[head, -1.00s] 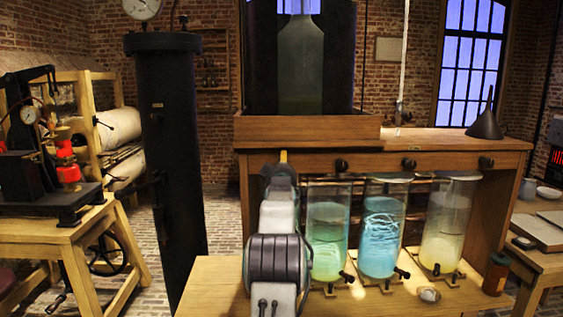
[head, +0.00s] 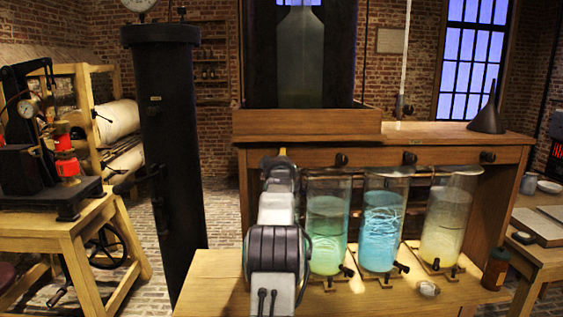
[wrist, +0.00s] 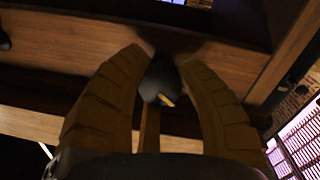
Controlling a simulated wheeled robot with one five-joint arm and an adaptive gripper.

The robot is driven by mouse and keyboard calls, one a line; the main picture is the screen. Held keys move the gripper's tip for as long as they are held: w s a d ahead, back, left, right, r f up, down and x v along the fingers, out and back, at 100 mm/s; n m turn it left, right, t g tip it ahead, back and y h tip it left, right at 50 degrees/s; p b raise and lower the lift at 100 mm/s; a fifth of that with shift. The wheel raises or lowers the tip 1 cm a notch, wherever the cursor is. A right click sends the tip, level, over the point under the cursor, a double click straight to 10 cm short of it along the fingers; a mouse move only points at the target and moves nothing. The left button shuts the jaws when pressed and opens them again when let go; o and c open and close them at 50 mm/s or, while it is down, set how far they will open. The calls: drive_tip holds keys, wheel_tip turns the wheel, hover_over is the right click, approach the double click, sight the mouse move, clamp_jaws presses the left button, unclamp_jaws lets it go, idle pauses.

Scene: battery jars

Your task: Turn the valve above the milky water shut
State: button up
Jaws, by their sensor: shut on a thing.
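My gripper (wrist: 165,72) is closed around a dark valve knob (wrist: 160,82) with a small yellow mark, below a wooden rail. In the head view my gripper (head: 281,156) is at the left of the bench's front rail, and my arm hides the knob it holds. Three other black valve knobs show on the rail: left (head: 341,160), middle (head: 409,158) and right (head: 488,157). Below them stand a greenish jar (head: 327,235), a blue jar (head: 382,230) and a pale yellowish, cloudy jar (head: 444,225). Whatever stands below the held knob is hidden behind my arm.
The jars have small black taps near their bases on the wooden lower shelf (head: 215,285). A brown bottle (head: 496,268) stands at its right end. A tall black cylinder (head: 170,150) stands left of my arm. A black funnel (head: 487,115) is on the bench top.

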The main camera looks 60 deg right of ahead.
drive_tip(key=shift+c, duration=1.2)
drive_tip(key=shift+m+b, duration=1.1)
drive_tip(key=m, duration=0.3)
drive_tip(key=shift+r, duration=0.15)
drive_tip(key=shift+m+y, duration=0.3)
drive_tip(key=shift+m, duration=1.4)
drive_tip(key=shift+r+m, duration=0.1)
drive_tip(key=shift+m, duration=0.2)
